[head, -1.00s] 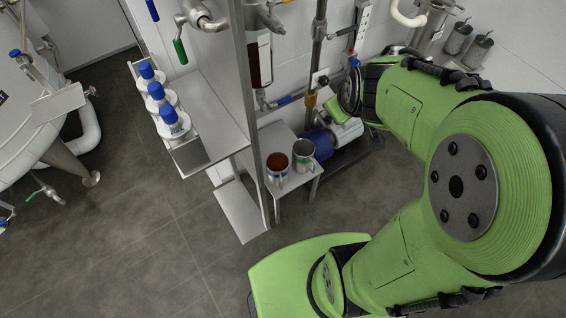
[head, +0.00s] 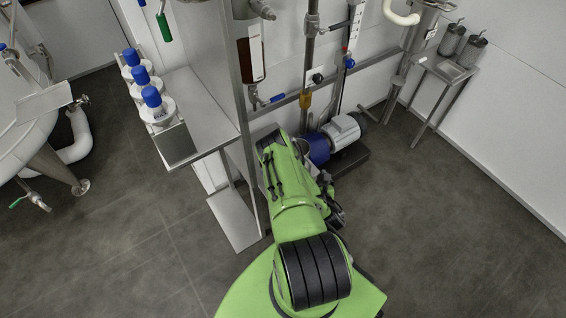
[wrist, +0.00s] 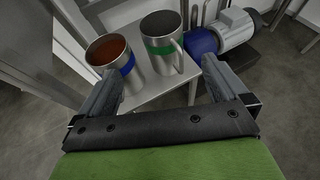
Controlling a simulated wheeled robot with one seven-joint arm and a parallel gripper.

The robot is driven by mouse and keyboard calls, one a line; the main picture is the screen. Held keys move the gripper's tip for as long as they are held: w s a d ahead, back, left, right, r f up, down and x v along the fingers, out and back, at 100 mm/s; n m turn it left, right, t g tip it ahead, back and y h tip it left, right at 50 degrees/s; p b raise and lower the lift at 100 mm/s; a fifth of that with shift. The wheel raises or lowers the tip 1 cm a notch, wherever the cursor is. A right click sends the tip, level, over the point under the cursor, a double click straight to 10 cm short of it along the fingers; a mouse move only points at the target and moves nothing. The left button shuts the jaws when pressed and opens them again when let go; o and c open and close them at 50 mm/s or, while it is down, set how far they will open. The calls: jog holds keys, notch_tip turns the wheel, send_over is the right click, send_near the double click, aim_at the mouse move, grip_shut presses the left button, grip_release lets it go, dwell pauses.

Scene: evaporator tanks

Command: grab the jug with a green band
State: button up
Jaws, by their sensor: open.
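The jug with a green band (wrist: 160,47) is a metal cup with a handle on its right side. In the wrist view it stands upright on a small metal table (wrist: 147,96), ahead of my gripper (wrist: 158,80). My gripper is open and empty, with one finger low on each side of the picture. The jug lies ahead of the gap between the fingers, apart from them. A second metal jug with a blue band (wrist: 111,54), holding reddish-brown liquid, stands close to its left, ahead of the left finger. In the head view my arm hides both jugs almost wholly.
A blue and silver motor pump (head: 338,133) stands on the floor behind the table. A metal post (wrist: 62,50) rises left of the jugs. Several blue-capped bottles (head: 141,78) stand on a shelf at left. Floor at right (head: 440,200) is clear.

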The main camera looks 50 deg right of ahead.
jog(key=b+x, duration=0.4)
jog(key=x, duration=1.1)
jog(key=shift+d, duration=0.35)
jog(key=shift+w, duration=0.15)
jog(key=shift+c, duration=0.5)
jog(key=c, duration=1.3)
